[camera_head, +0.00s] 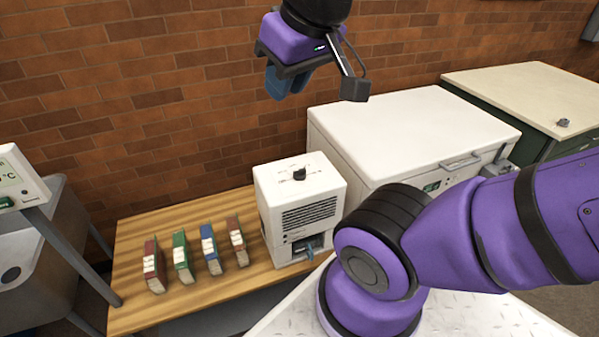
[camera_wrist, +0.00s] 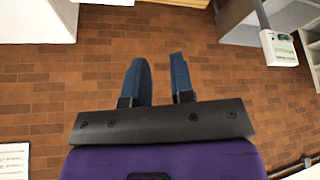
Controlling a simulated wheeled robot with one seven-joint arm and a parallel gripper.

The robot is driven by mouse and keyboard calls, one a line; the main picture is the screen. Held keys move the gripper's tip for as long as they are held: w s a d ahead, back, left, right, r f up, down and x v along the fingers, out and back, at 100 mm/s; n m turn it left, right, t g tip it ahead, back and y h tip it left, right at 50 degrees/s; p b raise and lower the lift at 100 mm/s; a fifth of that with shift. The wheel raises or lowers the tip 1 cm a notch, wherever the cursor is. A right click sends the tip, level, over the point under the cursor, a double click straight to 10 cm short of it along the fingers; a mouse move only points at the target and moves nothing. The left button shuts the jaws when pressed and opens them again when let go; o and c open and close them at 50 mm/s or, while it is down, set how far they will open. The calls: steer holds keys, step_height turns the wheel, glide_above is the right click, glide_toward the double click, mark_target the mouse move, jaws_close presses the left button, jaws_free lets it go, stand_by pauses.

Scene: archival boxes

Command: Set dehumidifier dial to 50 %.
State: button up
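The dehumidifier (camera_head: 299,207) is a white box with a dark grille on its front, standing upright at the right end of the wooden bench. Its dial (camera_head: 299,174) is a small black knob on the top face, with faint markings around it that are too small to read. My gripper (camera_head: 279,88) is above and behind the dehumidifier, in front of the brick wall, apart from the dial. In the wrist view its two blue fingers (camera_wrist: 159,75) are spread with an empty gap between them. The wrist view does not clearly show the dial.
Several coloured boxes or binders, one being green (camera_head: 182,257), stand on the wooden bench (camera_head: 130,243) left of the dehumidifier. A white chest freezer (camera_head: 410,130) stands close on its right. A white display unit (camera_head: 20,182) is at far left. Brick wall (camera_head: 150,100) lies behind.

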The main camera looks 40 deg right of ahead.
steer(key=shift+o, duration=1)
steer(key=shift+w+d+f, duration=0.1)
steer(key=shift+w+d, duration=0.05)
steer(key=shift+w, duration=0.25)
steer(key=n+g, duration=0.5)
steer(key=n, duration=0.9)
glide_above(300, 170)
step_height(300, 170, down, 28)
steer(key=r, duration=0.1)
step_height(300, 170, down, 11)
steer(key=shift+w+r, duration=0.1)
steer(key=shift+m, duration=0.3)
jaws_close()
